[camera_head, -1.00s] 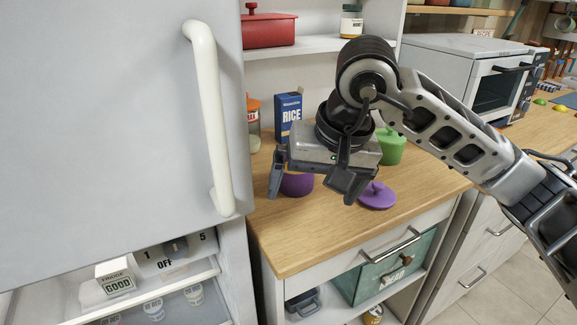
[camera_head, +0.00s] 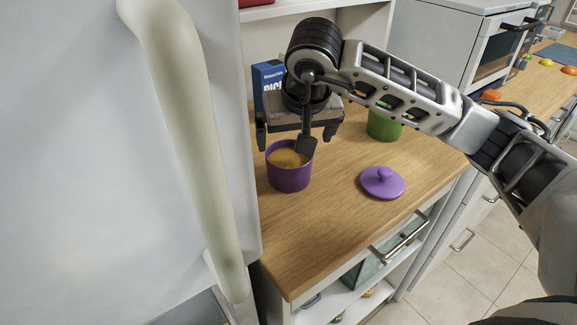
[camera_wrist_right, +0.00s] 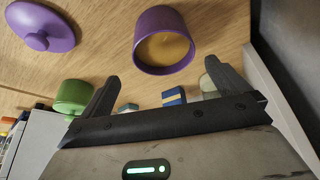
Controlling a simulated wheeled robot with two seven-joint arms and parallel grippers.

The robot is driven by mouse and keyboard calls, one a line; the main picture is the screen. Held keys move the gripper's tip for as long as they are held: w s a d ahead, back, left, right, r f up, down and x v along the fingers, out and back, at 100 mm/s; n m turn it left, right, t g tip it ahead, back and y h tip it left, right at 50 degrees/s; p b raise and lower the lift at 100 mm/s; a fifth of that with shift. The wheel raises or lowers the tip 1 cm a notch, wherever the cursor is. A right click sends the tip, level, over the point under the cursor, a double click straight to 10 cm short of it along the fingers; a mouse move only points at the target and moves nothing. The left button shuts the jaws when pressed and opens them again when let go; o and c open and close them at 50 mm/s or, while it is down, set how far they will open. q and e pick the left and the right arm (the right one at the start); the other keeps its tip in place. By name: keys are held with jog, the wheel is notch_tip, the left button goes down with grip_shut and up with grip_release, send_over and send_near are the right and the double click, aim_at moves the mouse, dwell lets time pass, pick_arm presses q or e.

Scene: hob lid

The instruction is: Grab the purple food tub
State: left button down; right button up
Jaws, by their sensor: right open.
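The purple food tub (camera_head: 290,179) stands upright and open on the wooden counter, with orange-yellow contents inside. It also shows in the right wrist view (camera_wrist_right: 147,62). Its purple lid (camera_head: 382,184) lies apart on the counter to the right. My right gripper (camera_head: 284,141) is open and empty, its fingers pointing down by the tub's far rim. One fingertip overlaps the rim in the head view; I cannot tell whether it touches. In the wrist view the tub lies just beyond the fingertips, between their lines. My left gripper is not in view.
A blue rice box (camera_head: 268,75) stands behind the gripper. A green container (camera_head: 384,127) stands right of it, partly behind my arm. A fridge door with a thick pale handle (camera_head: 190,130) stands close on the left. The counter (camera_head: 330,220) in front is clear.

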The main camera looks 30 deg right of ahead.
aim_at(289, 155)
jog(key=x, duration=0.2)
jog(key=p+x, duration=0.1)
jog(key=x, duration=0.4)
jog(key=shift+w+a+f, duration=0.15)
jog(key=shift+a+f, duration=0.1)
jog(key=shift+f, duration=0.1)
jog(key=shift+r, duration=0.15)
jog(key=c, duration=1.3)
